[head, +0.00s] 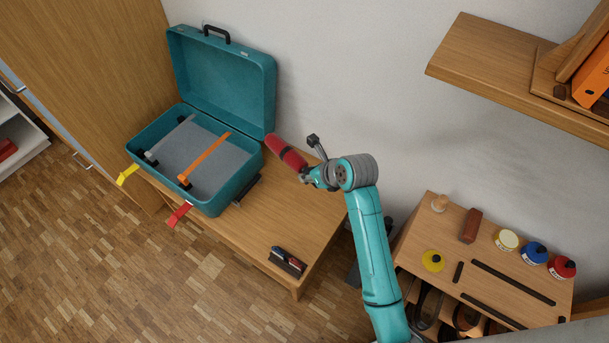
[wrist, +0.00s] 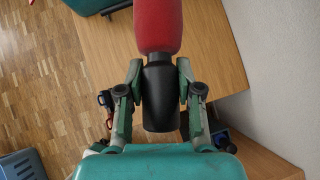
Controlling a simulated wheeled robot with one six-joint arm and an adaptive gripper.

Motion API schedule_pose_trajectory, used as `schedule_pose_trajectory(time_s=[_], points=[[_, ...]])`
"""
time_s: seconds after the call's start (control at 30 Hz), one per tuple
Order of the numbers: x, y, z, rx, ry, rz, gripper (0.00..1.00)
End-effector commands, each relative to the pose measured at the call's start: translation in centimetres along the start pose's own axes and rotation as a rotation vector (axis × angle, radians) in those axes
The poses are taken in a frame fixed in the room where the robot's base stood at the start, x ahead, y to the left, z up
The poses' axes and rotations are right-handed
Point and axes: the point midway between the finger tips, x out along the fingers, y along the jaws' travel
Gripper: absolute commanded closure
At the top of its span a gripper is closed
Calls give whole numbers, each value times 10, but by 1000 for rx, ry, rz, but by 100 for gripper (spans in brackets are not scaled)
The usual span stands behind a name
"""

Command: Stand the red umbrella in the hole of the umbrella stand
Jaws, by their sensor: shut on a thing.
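The red umbrella (head: 287,152) is folded and slim, with a black handle. My gripper (head: 308,176) is shut on it and holds it tilted above the wooden bench, its red end toward the open suitcase. In the wrist view the fingers of my gripper (wrist: 159,82) close on both sides of the black handle of the umbrella (wrist: 157,25), whose red part runs up out of the picture. I cannot make out the umbrella stand or its hole for sure in either view.
A teal suitcase (head: 222,194) lies open on the wooden bench (head: 262,222), its lid against the wall. Dark brushes (head: 287,262) lie near the bench's front. A wooden cabinet (head: 415,235) with jars stands at right. A shelf (head: 480,60) juts from the wall.

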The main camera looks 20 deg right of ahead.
Motion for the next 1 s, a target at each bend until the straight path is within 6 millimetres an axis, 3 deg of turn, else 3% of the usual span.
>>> schedule_pose_trajectory(time_s=[0.27, 0.47, 0.7, 1.0], points=[[3, -24, -39, -110, 185, 78, 100], [-2, -46, -79, -296, 432, 159, 100], [-19, -70, -130, -625, 787, 198, 100], [-53, -92, -179, -976, 1117, 109, 100]])
